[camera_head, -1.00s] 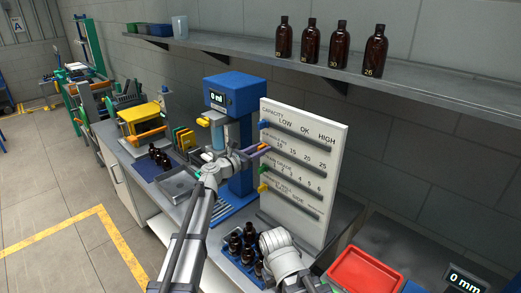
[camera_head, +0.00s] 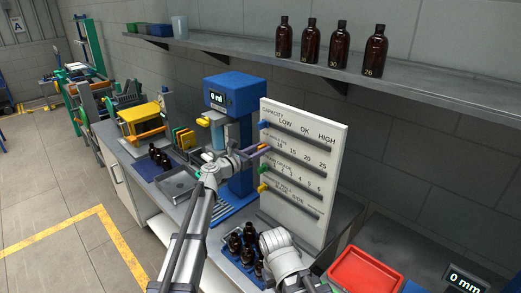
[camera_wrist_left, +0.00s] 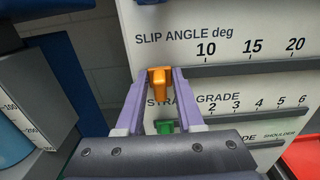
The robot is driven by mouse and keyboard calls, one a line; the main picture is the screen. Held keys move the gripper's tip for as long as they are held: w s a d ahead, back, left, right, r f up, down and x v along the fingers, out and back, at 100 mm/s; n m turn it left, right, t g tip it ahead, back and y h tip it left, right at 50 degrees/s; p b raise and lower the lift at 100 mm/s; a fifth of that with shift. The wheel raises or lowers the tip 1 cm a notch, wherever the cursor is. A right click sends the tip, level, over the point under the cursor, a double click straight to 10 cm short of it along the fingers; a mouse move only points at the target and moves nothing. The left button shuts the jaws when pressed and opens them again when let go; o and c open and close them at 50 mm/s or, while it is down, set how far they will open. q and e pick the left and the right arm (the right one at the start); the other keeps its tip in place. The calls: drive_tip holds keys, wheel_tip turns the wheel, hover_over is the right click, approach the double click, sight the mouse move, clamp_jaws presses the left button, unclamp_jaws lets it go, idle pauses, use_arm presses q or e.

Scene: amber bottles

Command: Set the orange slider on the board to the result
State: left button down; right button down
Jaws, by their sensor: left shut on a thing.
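The white board (camera_head: 292,222) stands upright on the bench, with several labelled slots. The orange slider (camera_wrist_left: 160,84) sits at the left end of the SLIP ANGLE slot, left of the 10 mark. My left gripper (camera_head: 260,149) reaches the board's left edge at that slot. In the left wrist view, its purple fingers (camera_wrist_left: 162,73) stand on both sides of the orange slider and are shut on it. A green slider (camera_wrist_left: 164,127) is lower, at the STRAIN GRADE row, partly hidden by the gripper. My right arm shows at the bottom, but its gripper is out of view.
A blue machine (camera_head: 238,102) reading 0 ml stands just left of the board. Brown bottles in a blue rack (camera_head: 262,275) stand in front. A red tray (camera_head: 362,271) is at the right. A shelf (camera_head: 240,50) with several amber bottles hangs above.

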use_arm(q)
drive_tip(key=shift+s, duration=0.1)
idle(0.4)
drive_tip(key=s+d, duration=0.8)
drive_tip(key=shift+s+d, duration=0.2)
drive_tip(key=shift+d, duration=0.1)
drive_tip(key=c, duration=0.8)
unclamp_jaws()
drive_tip(key=shift+c, duration=0.2)
drive_tip(key=shift+a, duration=0.1)
approach(293, 157)
drive_tip(key=shift+s+a+f, duration=0.15)
drive_tip(key=shift+s+a, duration=0.25)
drive_tip(key=shift+a, duration=0.15)
